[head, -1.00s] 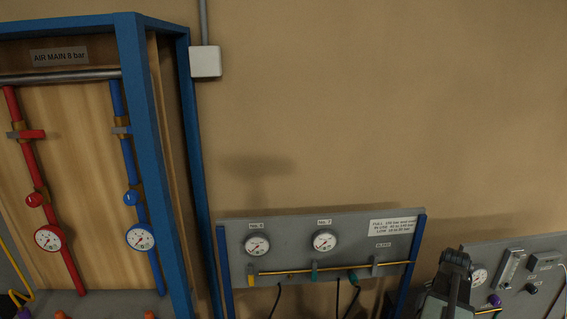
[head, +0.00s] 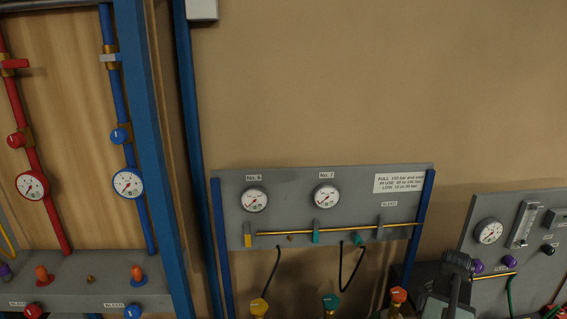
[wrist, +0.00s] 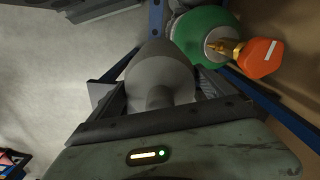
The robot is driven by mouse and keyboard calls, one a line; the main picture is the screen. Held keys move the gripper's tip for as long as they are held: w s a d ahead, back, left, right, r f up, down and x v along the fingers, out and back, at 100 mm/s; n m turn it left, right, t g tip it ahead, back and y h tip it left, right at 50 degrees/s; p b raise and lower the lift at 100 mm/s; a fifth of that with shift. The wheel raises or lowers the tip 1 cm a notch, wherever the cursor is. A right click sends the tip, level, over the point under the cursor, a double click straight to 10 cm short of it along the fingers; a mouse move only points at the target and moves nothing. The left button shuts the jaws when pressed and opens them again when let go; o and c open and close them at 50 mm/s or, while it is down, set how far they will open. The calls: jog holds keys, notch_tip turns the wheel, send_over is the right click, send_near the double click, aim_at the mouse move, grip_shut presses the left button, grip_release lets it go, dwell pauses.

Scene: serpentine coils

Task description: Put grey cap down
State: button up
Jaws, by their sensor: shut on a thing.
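The grey cap (wrist: 160,82) is in the wrist view, a smooth grey rounded body with a narrower knob facing the camera. My gripper (wrist: 158,92) is shut on it, with one dark jaw on each side. The cap's far end is hidden by its own body. In the head view, a dark part of my arm shows at the lower right; the cap cannot be made out there.
In the wrist view a green cylinder (wrist: 205,35) with a brass valve and orange knob (wrist: 260,58) is close right of the cap. Grey floor (wrist: 60,80) shows left. The head view shows a gauge panel (head: 285,225) and a blue-framed rack (head: 150,150).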

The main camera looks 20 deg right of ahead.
notch_tip(320, 180, down, 7)
jog(key=b, duration=0.4)
jog(key=shift+f, duration=0.15)
